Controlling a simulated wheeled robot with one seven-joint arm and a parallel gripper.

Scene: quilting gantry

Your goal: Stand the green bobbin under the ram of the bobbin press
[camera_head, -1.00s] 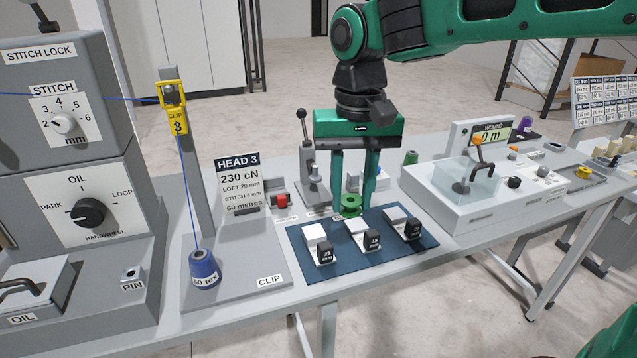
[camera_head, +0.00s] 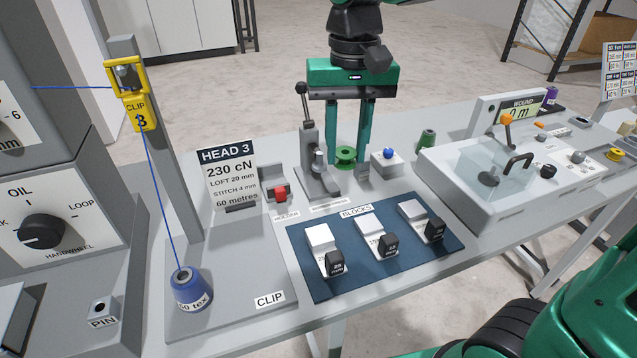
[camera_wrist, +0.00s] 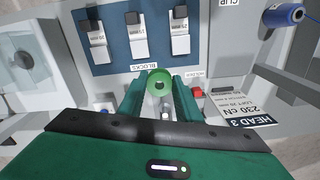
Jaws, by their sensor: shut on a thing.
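The green bobbin (camera_head: 345,155) is held between the fingertips of my gripper (camera_head: 346,160), just right of the bobbin press (camera_head: 314,165). The press is a grey stand with a black-knobbed lever and a ram over its base. In the wrist view the bobbin (camera_wrist: 159,83) shows end-on as a green ring between the two green fingers. My gripper is shut on its sides. The bobbin looks upright and beside the ram, not under it. I cannot tell its exact height above the table.
A blue-button box (camera_head: 386,162) and another green spool (camera_head: 427,140) stand to the right. A red-button holder (camera_head: 281,192) stands left of the press. The winder (camera_head: 465,200) is farther right.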

